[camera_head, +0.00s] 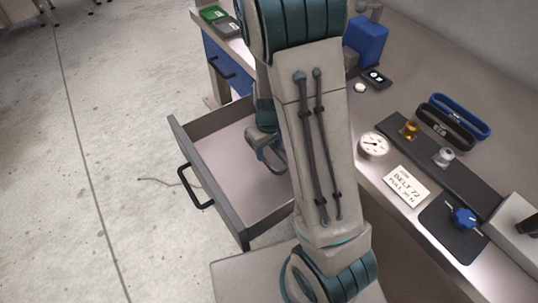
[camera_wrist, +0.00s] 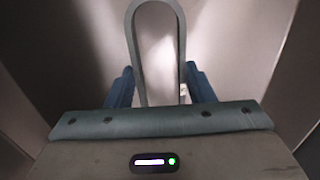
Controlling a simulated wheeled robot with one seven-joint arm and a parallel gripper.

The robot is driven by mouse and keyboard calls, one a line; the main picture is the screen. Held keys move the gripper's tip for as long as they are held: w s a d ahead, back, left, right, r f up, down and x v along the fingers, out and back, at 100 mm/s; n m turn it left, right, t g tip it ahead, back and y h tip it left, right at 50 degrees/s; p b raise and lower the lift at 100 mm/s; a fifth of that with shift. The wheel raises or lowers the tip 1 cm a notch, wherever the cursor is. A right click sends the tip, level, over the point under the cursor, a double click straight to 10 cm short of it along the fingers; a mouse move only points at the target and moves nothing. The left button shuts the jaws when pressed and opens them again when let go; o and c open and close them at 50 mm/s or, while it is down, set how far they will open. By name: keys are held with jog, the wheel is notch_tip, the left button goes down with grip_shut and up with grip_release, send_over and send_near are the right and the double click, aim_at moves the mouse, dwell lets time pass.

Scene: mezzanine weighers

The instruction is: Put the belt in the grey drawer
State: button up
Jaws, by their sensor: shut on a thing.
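The grey drawer (camera_head: 204,173) is pulled out at the left of the workbench, its black handle on its front. Its visible floor looks empty. My gripper (camera_head: 266,130), partly hidden by my arm, is over the drawer. In the wrist view my gripper (camera_wrist: 159,78) is shut on a grey-green belt (camera_wrist: 134,55), a long loop that reaches forward between the two blue fingers. The belt (camera_head: 272,160) also shows in the head view, within the drawer's outline. I cannot tell whether it touches the drawer floor.
A blue drawer (camera_head: 221,69) is farther back. On the bench lie a blue belt (camera_head: 460,112), a black belt (camera_head: 446,128), a dial gauge (camera_head: 373,145), a label card (camera_head: 406,186) and a blue knob (camera_head: 464,218). Open floor is at left.

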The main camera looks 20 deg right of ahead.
aim_at(269, 156)
jog(key=shift+f, duration=1.75)
jog(key=shift+b, duration=0.3)
jog(key=shift+f, duration=0.2)
jog(key=o, duration=1)
jog(key=shift+c, duration=0.2)
jog(key=shift+r, duration=0.1)
notch_tip(269, 156, up, 11)
jog(key=p, duration=0.2)
jog(key=s+r+m+t, duration=0.2)
jog(key=s+r+m, duration=0.1)
jog(key=s+r, duration=1)
jog(key=shift+s+a+r+m, duration=0.2)
jog(key=shift+s+r+m, duration=0.15)
jog(key=shift+s, duration=0.1)
